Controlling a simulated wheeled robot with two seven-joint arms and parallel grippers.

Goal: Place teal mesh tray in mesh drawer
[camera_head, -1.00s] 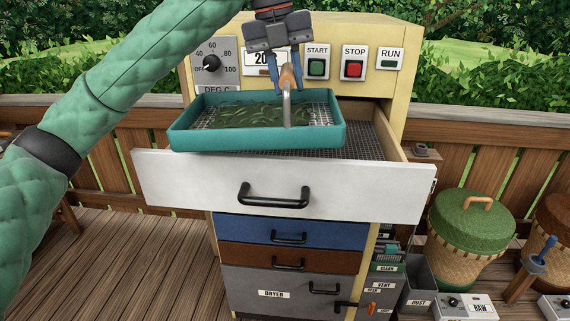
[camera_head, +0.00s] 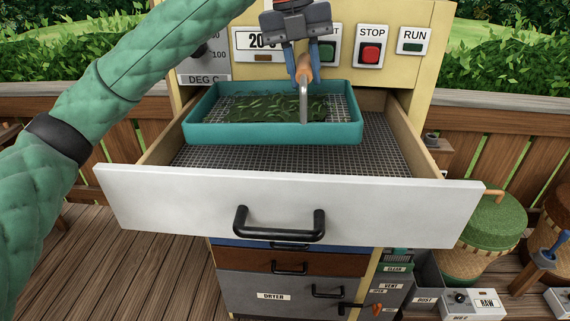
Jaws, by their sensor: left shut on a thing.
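The teal mesh tray (camera_head: 272,133) holds green leaves (camera_head: 262,107) on its mesh floor. It is over the back part of the open mesh drawer (camera_head: 300,160); I cannot tell whether it touches the mesh. The drawer has a white front (camera_head: 380,200) with a black handle and wooden sides. My left gripper (camera_head: 304,62) is above the tray, shut on the wooden-topped metal handle (camera_head: 303,95) that stands at the tray's right part. My right gripper is not in view.
The yellow dryer cabinet (camera_head: 441,50) rises behind the drawer, with a dial, START, STOP and RUN panels. Blue, brown and grey drawers lie below. The drawer's front mesh is bare.

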